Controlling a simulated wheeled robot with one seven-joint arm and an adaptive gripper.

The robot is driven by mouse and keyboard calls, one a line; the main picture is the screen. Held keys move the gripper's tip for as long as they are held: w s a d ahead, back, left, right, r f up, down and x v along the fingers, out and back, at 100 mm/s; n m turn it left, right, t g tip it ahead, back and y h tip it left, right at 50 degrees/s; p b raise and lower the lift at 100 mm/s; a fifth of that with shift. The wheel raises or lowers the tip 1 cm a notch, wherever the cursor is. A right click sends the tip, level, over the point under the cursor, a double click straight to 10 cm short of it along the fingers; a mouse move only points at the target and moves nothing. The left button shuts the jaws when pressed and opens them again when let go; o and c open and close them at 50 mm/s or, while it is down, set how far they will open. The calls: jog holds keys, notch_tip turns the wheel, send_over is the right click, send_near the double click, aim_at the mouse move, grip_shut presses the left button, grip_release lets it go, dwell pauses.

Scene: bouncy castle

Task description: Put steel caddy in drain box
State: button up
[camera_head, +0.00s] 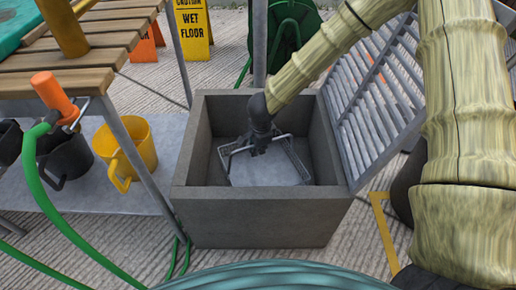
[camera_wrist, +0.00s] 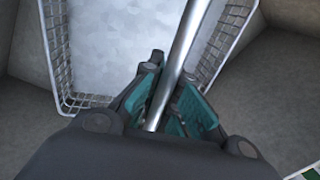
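The steel caddy (camera_head: 290,150) is a wire-sided basket with a pale flat bottom and a bar handle. It is inside the open grey drain box (camera_head: 262,205), within its walls. Whether it touches the box floor I cannot tell. My gripper (camera_head: 258,143) reaches down into the box above the caddy. In the wrist view, my gripper (camera_wrist: 172,105) has its teal-padded fingers on both sides of the metal handle bar (camera_wrist: 180,62), and they appear closed on it. The caddy's wire sides (camera_wrist: 225,40) show beyond the fingers.
A slatted grate lid (camera_head: 375,100) stands tilted open at the box's right. A wooden bench (camera_head: 85,50) with yellow (camera_head: 127,150) and black mugs on a lower shelf is at left. A green hose (camera_head: 60,220) runs in front. Wet floor signs (camera_head: 193,30) stand behind.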

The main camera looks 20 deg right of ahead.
jog(key=o, duration=0.3)
notch_tip(320, 180, up, 12)
jog(key=s+p, duration=0.2)
jog(key=p, duration=0.4)
jog(key=shift+s+d, duration=0.1)
